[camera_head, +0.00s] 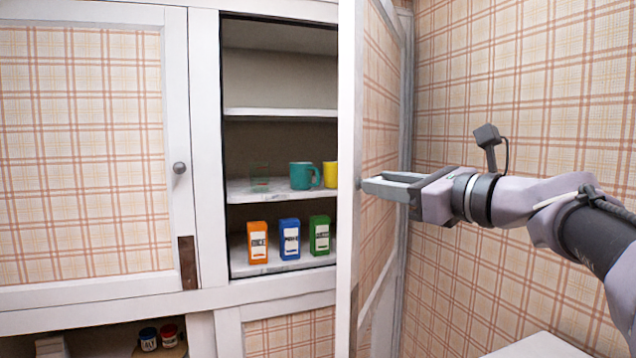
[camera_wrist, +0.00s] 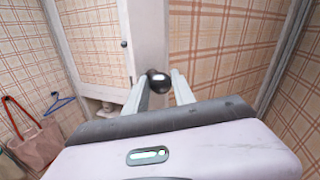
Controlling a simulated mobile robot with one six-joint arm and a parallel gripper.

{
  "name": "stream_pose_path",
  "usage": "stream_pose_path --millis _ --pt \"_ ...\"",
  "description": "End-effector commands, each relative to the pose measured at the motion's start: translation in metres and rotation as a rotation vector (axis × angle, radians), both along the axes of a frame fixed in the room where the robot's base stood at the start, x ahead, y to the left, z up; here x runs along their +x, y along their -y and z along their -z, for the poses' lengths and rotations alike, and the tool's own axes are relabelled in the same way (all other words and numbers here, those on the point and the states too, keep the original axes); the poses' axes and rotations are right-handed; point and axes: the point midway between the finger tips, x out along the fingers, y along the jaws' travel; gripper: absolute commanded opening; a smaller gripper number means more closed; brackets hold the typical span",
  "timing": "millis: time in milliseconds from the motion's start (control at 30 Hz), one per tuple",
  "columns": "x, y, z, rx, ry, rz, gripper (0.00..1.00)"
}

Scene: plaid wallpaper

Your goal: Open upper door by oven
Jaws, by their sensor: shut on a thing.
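The upper door (camera_head: 350,110), white-framed with a plaid panel, stands swung well out from the cupboard, its edge toward me in the head view. My gripper (camera_head: 370,185) is at the door's free edge, coming from the right. In the wrist view, the round dark knob (camera_wrist: 158,80) sits between the two fingers of my gripper (camera_wrist: 160,90), which is shut on it. In the head view the knob is mostly hidden by the fingers. No oven shows in either view.
The open cupboard's shelves (camera_head: 280,113) hold a teal mug (camera_head: 302,176), a yellow mug (camera_head: 330,174) and orange, blue and green boxes (camera_head: 289,239). A closed plaid door (camera_head: 85,150) is at left. A plaid wall (camera_head: 520,70) stands close at right. A white surface (camera_head: 540,347) is below.

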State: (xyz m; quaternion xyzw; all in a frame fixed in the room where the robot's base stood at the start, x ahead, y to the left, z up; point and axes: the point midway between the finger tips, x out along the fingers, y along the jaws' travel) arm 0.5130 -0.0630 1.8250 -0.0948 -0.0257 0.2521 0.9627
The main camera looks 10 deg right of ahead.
Motion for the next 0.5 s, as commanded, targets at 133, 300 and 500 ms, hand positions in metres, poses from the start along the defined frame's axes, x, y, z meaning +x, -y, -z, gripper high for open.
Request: stream_pose_path --millis 133,300,500 --pt "0.0005 0.0023 -0.0054 0.000 0.011 0.007 0.00" --pt "0.0006 0.0025 -0.0057 0.000 0.011 0.007 0.00" --pt "0.0005 0.0024 -0.0057 -0.001 0.011 0.007 0.40"
